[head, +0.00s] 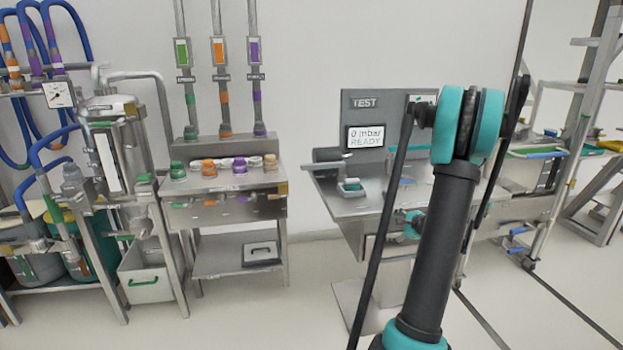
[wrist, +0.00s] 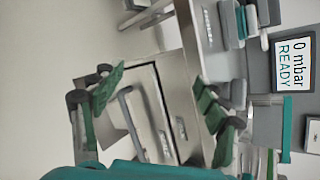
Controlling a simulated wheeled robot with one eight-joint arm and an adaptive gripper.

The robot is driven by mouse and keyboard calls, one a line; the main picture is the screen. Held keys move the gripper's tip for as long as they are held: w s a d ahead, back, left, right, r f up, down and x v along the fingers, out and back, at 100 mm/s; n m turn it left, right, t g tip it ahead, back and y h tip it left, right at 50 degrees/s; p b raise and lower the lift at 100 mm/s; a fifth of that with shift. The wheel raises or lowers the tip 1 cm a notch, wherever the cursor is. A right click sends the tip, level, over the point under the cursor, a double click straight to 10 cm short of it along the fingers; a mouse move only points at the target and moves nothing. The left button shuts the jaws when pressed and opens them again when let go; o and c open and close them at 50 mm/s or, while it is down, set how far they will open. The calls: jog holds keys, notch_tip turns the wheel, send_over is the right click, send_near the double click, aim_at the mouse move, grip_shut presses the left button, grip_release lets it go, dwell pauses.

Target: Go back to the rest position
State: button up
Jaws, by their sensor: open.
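My gripper (wrist: 158,97) is open in the wrist view, its two green-padded fingers wide apart with nothing gripped between them. In the head view my black and teal arm stands at the right, in front of the test bench (head: 345,205), and the gripper is mostly hidden behind it. In the wrist view, metal panels and a pale frame lie behind the fingers; their distance is unclear. A pale bin (head: 145,285) with a green handle stands on the floor at the left.
The test screen (head: 366,137) reads "0 mbar READY"; it also shows sideways in the wrist view (wrist: 293,62). A metal stand (head: 225,210) with coloured caps is left of the bench. A metal rack (head: 592,130) stands far right. The front floor is clear.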

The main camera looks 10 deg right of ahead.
jog(key=s+a+r+n+g+h, duration=0.1)
jog(key=s+a+n+g, duration=0.1)
jog(key=s+a+n, duration=0.5)
jog(key=s+a+r+n+g, duration=0.1)
jog(key=s+a+n+g, duration=0.1)
jog(key=s+a, duration=0.5)
jog(key=s+a+f+n+g+h, duration=0.1)
jog(key=s+a+n+h, duration=0.1)
jog(key=s+n, duration=0.4)
jog(key=s+a+f+n+g+h, duration=0.1)
jog(key=s+a+n, duration=0.4)
jog(key=s, duration=0.5)
jog(key=shift+s+f+n+h, duration=0.15)
jog(key=shift+f+n+h, duration=0.25)
jog(key=shift+f+h, duration=0.15)
